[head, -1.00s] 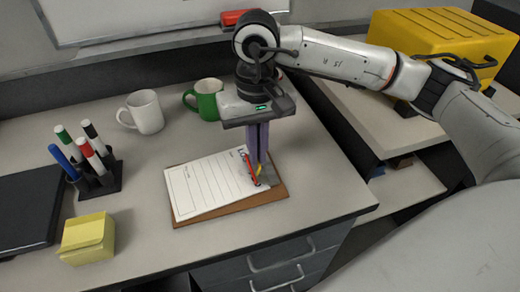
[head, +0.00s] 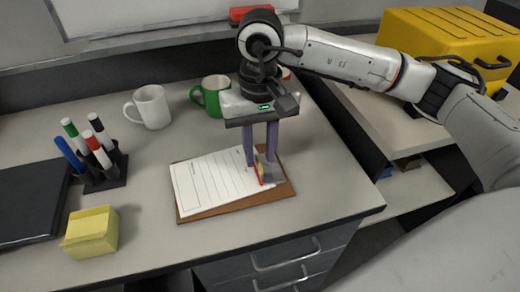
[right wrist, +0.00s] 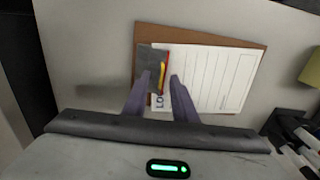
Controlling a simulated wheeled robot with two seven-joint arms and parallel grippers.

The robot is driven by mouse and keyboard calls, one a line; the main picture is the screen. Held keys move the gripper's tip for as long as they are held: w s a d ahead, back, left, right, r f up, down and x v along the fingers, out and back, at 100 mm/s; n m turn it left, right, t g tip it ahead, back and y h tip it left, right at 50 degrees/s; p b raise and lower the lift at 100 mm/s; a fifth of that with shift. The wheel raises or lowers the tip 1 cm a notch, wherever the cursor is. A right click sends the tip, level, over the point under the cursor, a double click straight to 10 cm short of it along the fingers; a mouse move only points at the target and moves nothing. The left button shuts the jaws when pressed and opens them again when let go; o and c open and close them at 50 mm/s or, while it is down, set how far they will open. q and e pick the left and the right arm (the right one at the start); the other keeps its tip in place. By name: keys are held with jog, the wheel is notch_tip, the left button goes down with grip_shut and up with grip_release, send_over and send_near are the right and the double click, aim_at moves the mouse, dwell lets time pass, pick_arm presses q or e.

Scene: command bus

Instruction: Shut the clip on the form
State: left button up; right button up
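The form (head: 215,182), a white lined sheet, lies on a brown clipboard (head: 238,205) near the table's front edge. The grey clip (head: 273,175), with red and yellow strips, is at the board's right end. In the right wrist view the clip (right wrist: 149,62) is at the upper left of the form (right wrist: 212,78). My right gripper (head: 261,164) points down over the clip, its two purple fingers apart. In the right wrist view the fingertips (right wrist: 161,78) lie either side of the yellow strip; I cannot tell whether they touch it. My left gripper is not in view.
A green mug (head: 211,97) and a white mug (head: 152,107) stand behind the clipboard. A marker holder (head: 100,178), a yellow note block (head: 91,232) and a dark laptop-like slab (head: 30,205) are to the left. A yellow case (head: 440,40) is at the right.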

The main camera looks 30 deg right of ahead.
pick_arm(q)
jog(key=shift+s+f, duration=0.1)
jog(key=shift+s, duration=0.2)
pick_arm(e)
jog(key=shift+r, duration=0.1)
